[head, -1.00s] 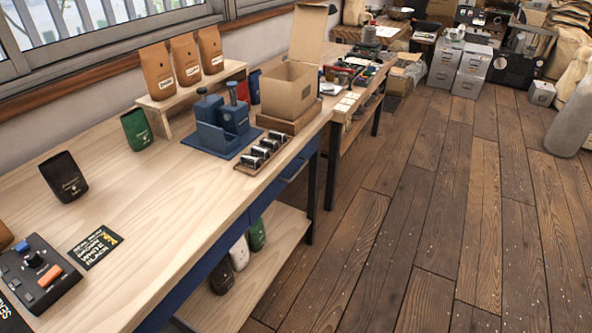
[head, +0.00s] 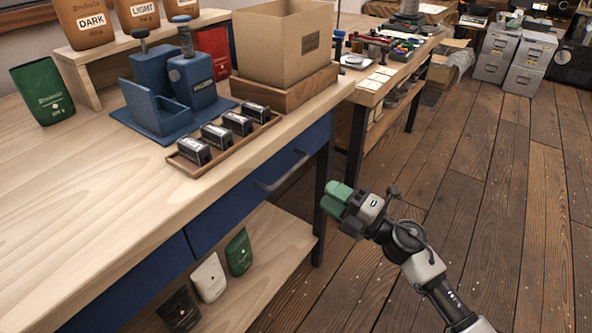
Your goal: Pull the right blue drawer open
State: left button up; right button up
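The right blue drawer (head: 232,208) is in the front of the wooden workbench, below its top, and its front looks flush and shut. Its grey bar handle (head: 284,176) sticks out from the front. My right gripper (head: 338,202) has green fingertips and is to the right of the handle, out over the floor and apart from it. The fingertips point up and left and overlap in this view, so their gap cannot be judged. Nothing shows held in them. My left gripper is not in view.
On the bench (head: 70,190) stand a blue grinder set (head: 190,85), a small tray of tins (head: 215,152) and a cardboard box (head: 280,45). A left blue drawer (head: 130,290) adjoins. A lower shelf (head: 275,235) holds several bags. The floor on the right is clear.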

aim_at(291, 169)
jog(key=x, duration=1.1)
jog(key=shift+s+r+b, duration=0.15)
jog(key=shift+s+b, duration=0.05)
jog(key=shift+b, duration=0.2)
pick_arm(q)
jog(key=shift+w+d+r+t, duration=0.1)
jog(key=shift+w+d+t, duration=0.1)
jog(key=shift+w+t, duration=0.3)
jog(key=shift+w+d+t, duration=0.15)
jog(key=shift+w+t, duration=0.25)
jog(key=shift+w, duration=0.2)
pick_arm(e)
grip_shut()
